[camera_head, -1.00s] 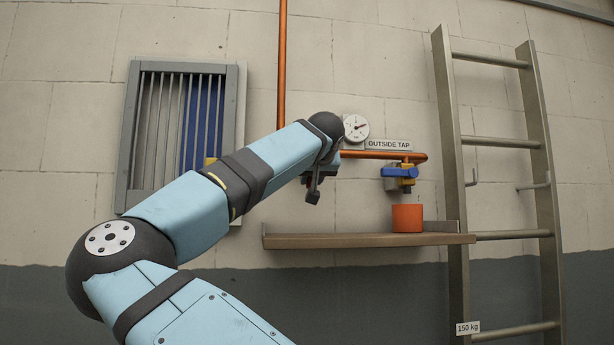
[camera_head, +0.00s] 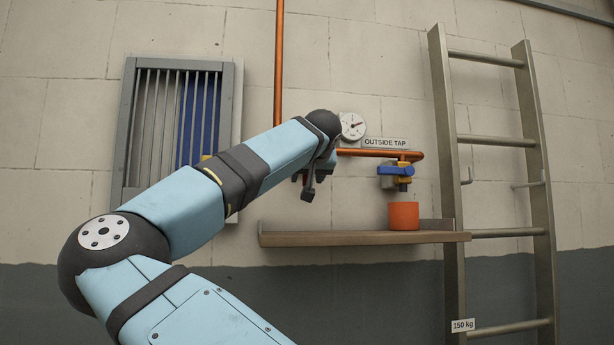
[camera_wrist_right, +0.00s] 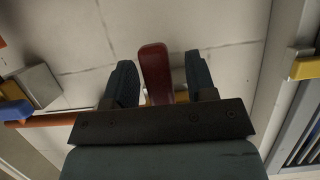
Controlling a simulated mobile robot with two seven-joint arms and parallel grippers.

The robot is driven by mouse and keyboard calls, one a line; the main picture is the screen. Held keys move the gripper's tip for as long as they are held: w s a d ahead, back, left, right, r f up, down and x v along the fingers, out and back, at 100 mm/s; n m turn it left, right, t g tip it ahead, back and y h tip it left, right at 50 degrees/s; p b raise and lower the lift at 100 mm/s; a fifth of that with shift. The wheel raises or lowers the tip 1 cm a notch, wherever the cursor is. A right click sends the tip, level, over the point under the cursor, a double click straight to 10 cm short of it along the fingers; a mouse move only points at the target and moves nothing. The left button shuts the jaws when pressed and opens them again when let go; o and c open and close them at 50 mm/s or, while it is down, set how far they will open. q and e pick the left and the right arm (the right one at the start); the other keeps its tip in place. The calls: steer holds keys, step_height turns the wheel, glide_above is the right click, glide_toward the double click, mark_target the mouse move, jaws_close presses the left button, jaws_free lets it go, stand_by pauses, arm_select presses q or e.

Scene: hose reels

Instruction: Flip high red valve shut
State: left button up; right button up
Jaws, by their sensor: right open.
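The red valve's lever (camera_wrist_right: 155,72) stands between the two dark fingers of my right gripper (camera_wrist_right: 161,82) in the right wrist view. The fingers are open, with a gap visible on each side of the lever. A bit of yellow shows behind the lever's lower end; the rest of the valve is hidden by the gripper. In the head view my right gripper (camera_head: 308,188) is in front of the wall, left of the gauge, and mostly hides the red valve. My left gripper is not in view.
A blue-handled tap (camera_head: 395,170) hangs from the copper pipe (camera_head: 375,153) on the right. Below it an orange cup (camera_head: 403,216) stands on a shelf (camera_head: 360,239). A gauge (camera_head: 352,126), a barred window frame (camera_head: 128,130) and a ladder (camera_head: 447,160) are nearby.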

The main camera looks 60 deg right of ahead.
steer(key=b+v, duration=0.3)
steer(key=v, duration=1)
steer(key=shift+s+a, duration=0.25)
